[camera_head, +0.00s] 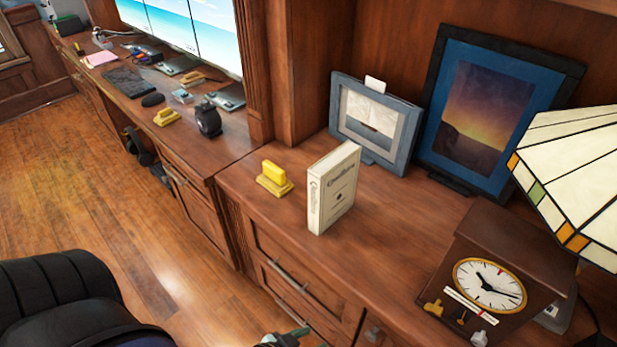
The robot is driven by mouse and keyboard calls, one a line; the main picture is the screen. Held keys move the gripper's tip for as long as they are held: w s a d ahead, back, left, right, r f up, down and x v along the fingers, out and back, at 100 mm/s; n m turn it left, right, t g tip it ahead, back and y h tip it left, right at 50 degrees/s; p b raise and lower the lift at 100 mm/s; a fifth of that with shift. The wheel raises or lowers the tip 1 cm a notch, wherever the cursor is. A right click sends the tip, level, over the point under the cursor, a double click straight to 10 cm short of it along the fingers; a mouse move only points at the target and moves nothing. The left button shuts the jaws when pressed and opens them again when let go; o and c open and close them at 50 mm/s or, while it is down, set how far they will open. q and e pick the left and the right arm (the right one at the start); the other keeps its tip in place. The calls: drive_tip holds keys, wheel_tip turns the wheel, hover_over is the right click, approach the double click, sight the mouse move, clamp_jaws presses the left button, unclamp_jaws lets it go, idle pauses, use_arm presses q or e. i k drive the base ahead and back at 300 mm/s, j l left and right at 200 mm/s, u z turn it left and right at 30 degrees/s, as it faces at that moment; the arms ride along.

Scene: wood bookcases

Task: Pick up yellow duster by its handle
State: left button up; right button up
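A yellow duster (274,178) with a raised block-like handle on a flat base sits on the wooden cabinet top, near its front edge and just left of a white book. A second similar yellow object (166,117) lies farther back on the lower desk. A small dark and greenish part (286,338) at the bottom edge looks like the tip of my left gripper, well below and apart from the duster. A bit of grey at the bottom right corner (602,342) may be my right gripper. Both are mostly cut off, so their fingers cannot be judged.
A white book (333,188) stands upright close beside the duster. Picture frames (376,122) stand behind. A wooden clock (499,275) and a stained-glass lamp (575,165) are at right. A black chair (65,300) is at lower left. The cabinet top between book and clock is clear.

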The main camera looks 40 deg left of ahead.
sight(273, 179)
drive_tip(key=j+z, duration=0.15)
drive_tip(key=z, duration=0.25)
drive_tip(key=j+z, duration=0.2)
drive_tip(key=z, duration=0.2)
drive_tip(key=j+z, duration=0.15)
drive_tip(key=z, duration=0.25)
drive_tip(key=k+j+z, duration=0.2)
drive_tip(key=j+z, duration=0.15)
drive_tip(key=k+j+z, duration=0.65)
drive_tip(key=k+j, duration=0.9)
drive_tip(key=k, duration=0.15)
drive_tip(key=i+z, duration=0.05)
